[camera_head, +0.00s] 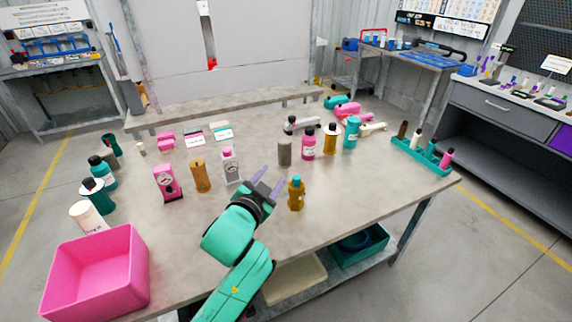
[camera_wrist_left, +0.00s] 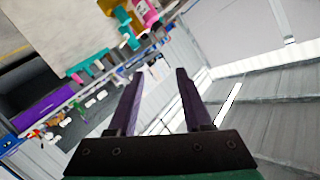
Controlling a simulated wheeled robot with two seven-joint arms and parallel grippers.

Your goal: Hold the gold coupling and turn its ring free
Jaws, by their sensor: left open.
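My left gripper (camera_head: 269,181) is over the middle of the table, its two purple fingers spread apart with nothing between them. In the left wrist view the open fingers (camera_wrist_left: 160,76) point past the table toward the wall. A gold piece with a teal top (camera_head: 296,194) stands upright just right of the fingers, apart from them. Another gold piece (camera_head: 201,176), narrower at its waist, stands to the left. A third gold piece with a pale disc (camera_head: 330,140) stands farther back. I cannot tell for sure which is the gold coupling. My right gripper is out of view.
A pink bin (camera_head: 98,272) stands at the table's front left. A teal rack (camera_head: 421,157) is at the right edge. The table's front right is clear.

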